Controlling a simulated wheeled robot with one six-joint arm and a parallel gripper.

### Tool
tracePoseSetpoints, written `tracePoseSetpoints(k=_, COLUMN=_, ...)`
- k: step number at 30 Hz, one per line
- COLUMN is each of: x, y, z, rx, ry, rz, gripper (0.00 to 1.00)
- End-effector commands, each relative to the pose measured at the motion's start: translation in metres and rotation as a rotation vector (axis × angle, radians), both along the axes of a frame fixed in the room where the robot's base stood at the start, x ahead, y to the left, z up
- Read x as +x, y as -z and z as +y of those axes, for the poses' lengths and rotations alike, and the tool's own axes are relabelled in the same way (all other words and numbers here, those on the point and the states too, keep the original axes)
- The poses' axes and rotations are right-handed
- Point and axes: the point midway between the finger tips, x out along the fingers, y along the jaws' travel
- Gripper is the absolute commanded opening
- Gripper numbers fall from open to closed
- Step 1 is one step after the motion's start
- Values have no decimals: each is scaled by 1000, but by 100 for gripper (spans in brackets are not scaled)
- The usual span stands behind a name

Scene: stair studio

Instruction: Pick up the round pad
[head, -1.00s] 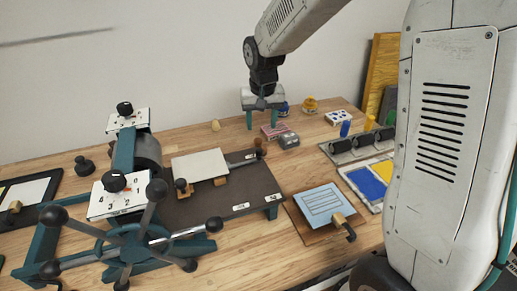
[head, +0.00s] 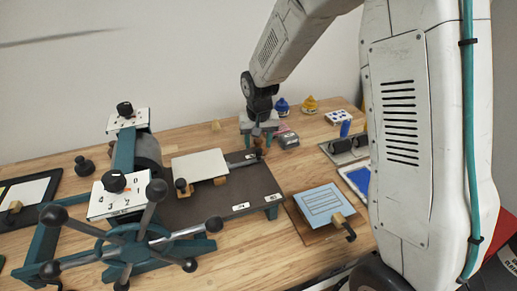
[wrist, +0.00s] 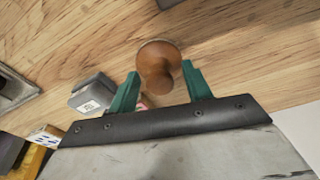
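A brown wooden round piece with a narrower knob, which I take for the round pad (head: 259,153), stands just behind the far end of the dark press bed. In the wrist view the round pad (wrist: 158,58) shows between and slightly beyond the two green fingertips. My gripper (head: 258,138) is above it, fingers pointing down. The gripper (wrist: 160,80) is open, with a gap on both sides of the pad and no visible contact. The underside of the pad is hidden.
A grey box (head: 288,140) stands close to the right of my gripper; it also shows in the wrist view (wrist: 93,95). The press bed (head: 220,195) with a white plate (head: 200,165) lies in front. Blue (head: 282,105) and yellow (head: 309,104) items stand behind. Bare wood lies to the left.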

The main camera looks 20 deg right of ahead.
Motion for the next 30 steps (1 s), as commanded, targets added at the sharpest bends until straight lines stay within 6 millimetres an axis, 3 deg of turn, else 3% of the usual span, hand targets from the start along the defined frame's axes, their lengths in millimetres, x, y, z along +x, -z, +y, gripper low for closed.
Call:
tracePoseSetpoints(k=1, x=0, y=0, z=0, rx=0, ry=0, rz=0, gripper=34)
tracePoseSetpoints(k=4, x=0, y=0, z=0, rx=0, ry=0, rz=1, gripper=6)
tracePoseSetpoints(k=5, x=0, y=0, z=0, rx=0, ry=0, rz=1, gripper=3)
tracePoseSetpoints(k=17, x=-1, y=-3, z=0, rx=0, ry=0, rz=3, gripper=2)
tracePoseSetpoints(k=20, x=0, y=-15, z=0, rx=0, ry=0, rz=0, gripper=0)
tracePoseSetpoints(k=30, x=0, y=-82, z=0, rx=1, ry=0, rz=-2, gripper=0)
